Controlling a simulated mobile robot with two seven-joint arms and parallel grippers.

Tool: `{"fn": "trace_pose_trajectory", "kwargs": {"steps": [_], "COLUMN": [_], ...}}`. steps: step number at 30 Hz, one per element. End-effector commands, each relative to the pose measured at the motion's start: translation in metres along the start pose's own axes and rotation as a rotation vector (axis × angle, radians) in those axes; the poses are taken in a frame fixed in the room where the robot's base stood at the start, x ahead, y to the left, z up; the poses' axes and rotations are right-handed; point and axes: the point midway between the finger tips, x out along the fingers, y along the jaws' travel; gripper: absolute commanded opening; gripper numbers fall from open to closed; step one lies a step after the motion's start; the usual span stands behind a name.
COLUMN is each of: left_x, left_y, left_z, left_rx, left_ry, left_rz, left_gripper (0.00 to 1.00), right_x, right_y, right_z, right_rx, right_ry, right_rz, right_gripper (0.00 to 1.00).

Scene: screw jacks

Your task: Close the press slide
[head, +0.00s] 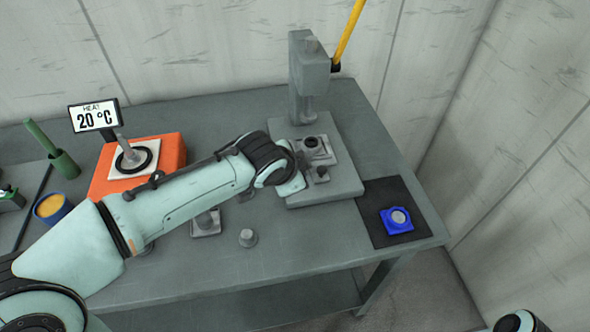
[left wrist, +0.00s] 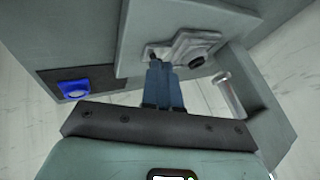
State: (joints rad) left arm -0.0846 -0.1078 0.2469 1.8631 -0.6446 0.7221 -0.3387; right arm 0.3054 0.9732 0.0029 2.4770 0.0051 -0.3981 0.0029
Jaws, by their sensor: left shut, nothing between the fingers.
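The grey press (head: 308,75) stands at the back right of the table on a flat base plate (head: 345,183), with a yellow lever rising from its head. Its slide (head: 316,150) lies on the base, with a dark round opening, and a small knob (head: 321,174) is at its front. My left gripper is at the front left of the slide in the head view; its fingers are mostly hidden there. In the left wrist view its blue fingers (left wrist: 158,66) are together and empty, their tips at the slide's (left wrist: 190,46) near end. Whether they touch is unclear. My right gripper is out of view.
A blue holder with a round grey top (head: 396,221) sits on a dark mat (head: 375,197) at the right. An orange heater (head: 172,152) with a 20 °C display (head: 95,116) stands left.

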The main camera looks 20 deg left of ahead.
Motion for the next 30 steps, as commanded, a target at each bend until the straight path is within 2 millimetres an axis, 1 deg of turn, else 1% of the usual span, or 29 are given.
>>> {"fn": "trace_pose_trajectory", "kwargs": {"steps": [1, 3, 9, 10, 13, 18, 22, 30], "left_x": [0.013, 0.029, 0.071, 0.075, 0.079, 0.086, 0.088, 0.088], "left_y": [0.001, 0.001, 0.001, -0.002, -0.019, -0.033, -0.036, -0.036], "left_z": [0.001, 0.001, 0.002, 0.002, 0.000, 0.000, 0.000, 0.000], "left_rx": [0.000, 0.001, 0.000, -0.001, -0.004, -0.002, 0.000, 0.001], "left_ry": [-0.005, -0.004, -0.004, -0.004, -0.002, 0.000, 0.000, 0.000], "left_rz": [0.004, 0.005, 0.003, 0.001, -0.001, 0.000, 0.000, 0.000], "left_gripper": [0.00, 0.00, 0.00, 0.00, 0.00, 0.00, 0.00, 0.00], "right_x": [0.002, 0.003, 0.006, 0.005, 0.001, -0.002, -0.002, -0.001], "right_y": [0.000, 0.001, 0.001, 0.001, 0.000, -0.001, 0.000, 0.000], "right_z": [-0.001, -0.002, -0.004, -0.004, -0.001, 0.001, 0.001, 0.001], "right_rx": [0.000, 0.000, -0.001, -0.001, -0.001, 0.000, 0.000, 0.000], "right_ry": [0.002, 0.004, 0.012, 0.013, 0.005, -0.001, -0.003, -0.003], "right_rz": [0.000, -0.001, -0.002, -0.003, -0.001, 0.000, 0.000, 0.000], "right_gripper": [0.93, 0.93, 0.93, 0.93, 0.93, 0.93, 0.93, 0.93]}}
